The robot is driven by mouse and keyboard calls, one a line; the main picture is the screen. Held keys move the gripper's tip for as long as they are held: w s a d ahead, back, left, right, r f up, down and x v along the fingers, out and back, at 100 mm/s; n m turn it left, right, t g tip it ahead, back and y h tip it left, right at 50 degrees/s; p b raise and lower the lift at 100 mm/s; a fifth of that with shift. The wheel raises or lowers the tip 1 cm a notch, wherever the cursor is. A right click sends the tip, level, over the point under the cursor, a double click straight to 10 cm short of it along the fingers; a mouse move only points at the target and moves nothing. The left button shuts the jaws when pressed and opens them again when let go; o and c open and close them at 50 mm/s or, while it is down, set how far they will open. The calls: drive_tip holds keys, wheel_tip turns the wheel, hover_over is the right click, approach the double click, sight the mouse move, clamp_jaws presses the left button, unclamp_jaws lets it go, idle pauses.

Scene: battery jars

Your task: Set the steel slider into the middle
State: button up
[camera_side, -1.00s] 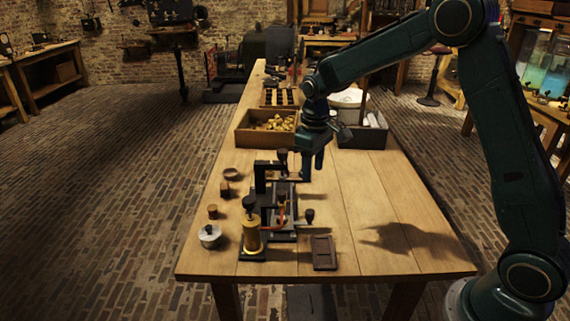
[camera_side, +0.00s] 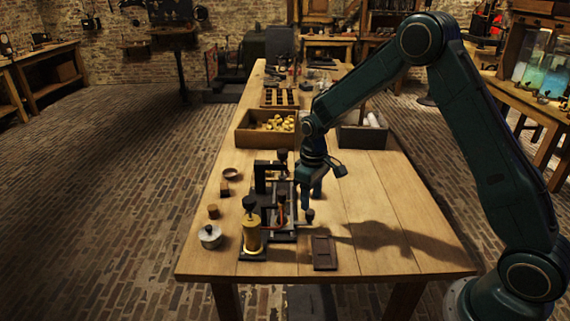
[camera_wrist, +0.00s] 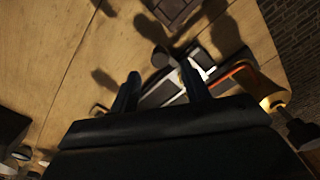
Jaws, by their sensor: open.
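A dark apparatus (camera_side: 283,236) stands near the table's front, with a brass cylinder, an upright black frame and an orange strip. A dark round knob (camera_side: 309,215) sticks out at its right side; in the wrist view this knob (camera_wrist: 160,57) shows just beyond the fingertips. Pale metal bars (camera_wrist: 203,57) lie by the right finger; I take them for the steel slider's area, but its outline is partly hidden. My gripper (camera_side: 311,197) points down just above the knob. In the wrist view my gripper (camera_wrist: 160,73) is open, its fingers apart with nothing clearly held between them.
A dark rectangular wooden piece (camera_side: 323,253) lies right of the apparatus. A lidded metal pot (camera_side: 210,237) and small brown blocks (camera_side: 225,189) stand to the left. A wooden box of yellowish pieces (camera_side: 266,129) and a dark box (camera_side: 361,137) stand behind. The table's right side is clear.

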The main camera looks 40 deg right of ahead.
sight(310, 211)
drive_tip(key=shift+f, duration=2.3)
clamp_jaws()
